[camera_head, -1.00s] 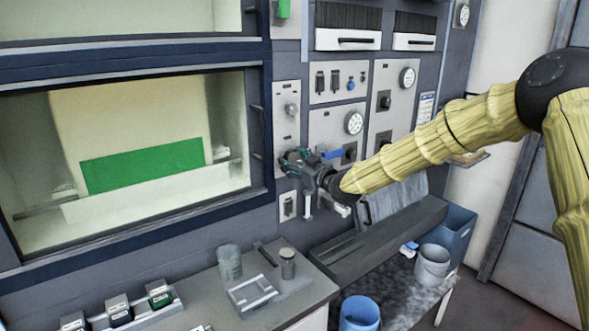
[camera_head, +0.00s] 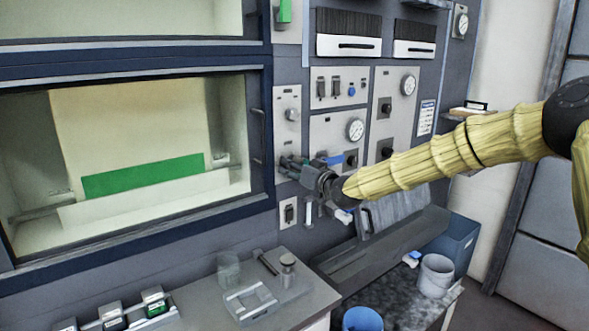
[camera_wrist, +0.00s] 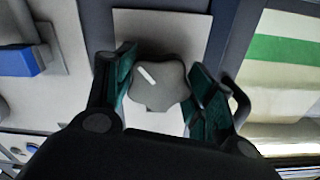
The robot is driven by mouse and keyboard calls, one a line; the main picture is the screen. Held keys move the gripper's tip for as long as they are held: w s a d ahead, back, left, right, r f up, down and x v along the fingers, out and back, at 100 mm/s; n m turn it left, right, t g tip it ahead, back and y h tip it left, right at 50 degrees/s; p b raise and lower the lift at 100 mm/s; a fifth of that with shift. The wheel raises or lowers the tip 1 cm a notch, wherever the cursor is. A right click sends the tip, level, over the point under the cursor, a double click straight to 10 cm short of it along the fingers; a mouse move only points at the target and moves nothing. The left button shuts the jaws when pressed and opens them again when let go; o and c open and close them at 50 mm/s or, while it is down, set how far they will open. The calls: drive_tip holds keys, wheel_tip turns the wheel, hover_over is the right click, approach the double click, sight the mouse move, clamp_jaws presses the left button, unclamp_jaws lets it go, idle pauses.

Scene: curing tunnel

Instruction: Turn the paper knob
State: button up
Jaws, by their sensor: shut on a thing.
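A dark grey, lobed knob (camera_wrist: 160,88) with a white pointer line sits on a pale panel plate (camera_wrist: 180,25) in the wrist view. The pointer is tilted. My gripper (camera_wrist: 162,66) is shut on the knob, with one green-padded finger on each side. In the head view my gripper (camera_head: 286,165) is at the wall panel just right of the lower oven window, and it hides the knob there. No label on the knob can be read.
A blue lever (camera_wrist: 26,62) is beside the gripper in the wrist view. The window door handle (camera_head: 257,130) is close by. Gauges, switches and other knobs (camera_head: 387,152) fill the panels to the right. Below are a bench (camera_head: 205,318) with small items and a bucket (camera_head: 437,275).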

idle(0.3)
drive_tip(key=o, duration=1)
drive_tip(key=v, duration=1.2)
